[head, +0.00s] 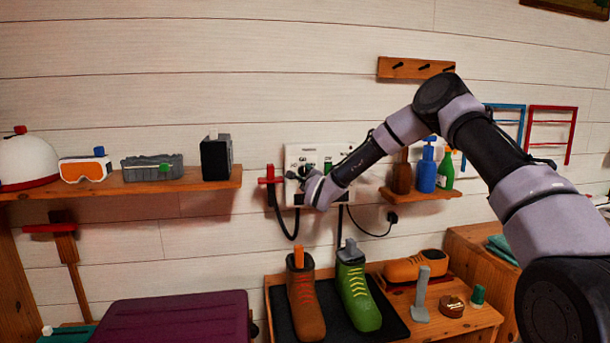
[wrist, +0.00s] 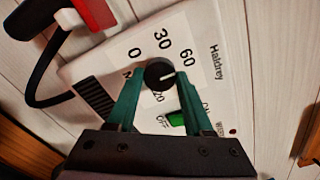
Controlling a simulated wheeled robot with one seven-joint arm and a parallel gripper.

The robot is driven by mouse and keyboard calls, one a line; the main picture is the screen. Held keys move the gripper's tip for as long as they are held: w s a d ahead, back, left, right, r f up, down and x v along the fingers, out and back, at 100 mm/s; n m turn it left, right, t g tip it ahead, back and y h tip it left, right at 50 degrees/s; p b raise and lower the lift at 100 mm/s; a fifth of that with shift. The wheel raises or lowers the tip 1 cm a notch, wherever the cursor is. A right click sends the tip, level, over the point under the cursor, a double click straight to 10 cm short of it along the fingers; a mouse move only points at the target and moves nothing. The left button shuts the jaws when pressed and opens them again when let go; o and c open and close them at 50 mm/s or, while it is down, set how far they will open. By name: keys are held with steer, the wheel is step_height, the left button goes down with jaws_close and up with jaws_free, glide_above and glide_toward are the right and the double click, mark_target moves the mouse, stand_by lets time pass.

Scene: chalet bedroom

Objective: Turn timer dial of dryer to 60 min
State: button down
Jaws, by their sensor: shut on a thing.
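The dryer (head: 330,153) is a pale box on the plank wall, partly hidden by my arm. Its panel (wrist: 105,62) fills the middle of the wrist view. The round black timer dial (wrist: 160,73) has a white pointer line and printed marks 0, 30, 60 and a partly covered 20. The line points right, a little below the 60 mark. My gripper (wrist: 161,80) has its green fingers on both sides of the dial, shut on it.
A green switch (wrist: 176,119) sits close to my right finger. A red part (head: 270,179) with a black hose is left of the dryer. Shelves (head: 115,186) with goggles and boxes flank it, and boots (head: 306,300) stand below.

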steer(key=shift+c, duration=1.5)
jaws_free()
steer(key=v, duration=1)
steer(key=shift+s, duration=0.4)
steer(key=shift+d+r, duration=0.1)
steer(key=shift+d, duration=0.05)
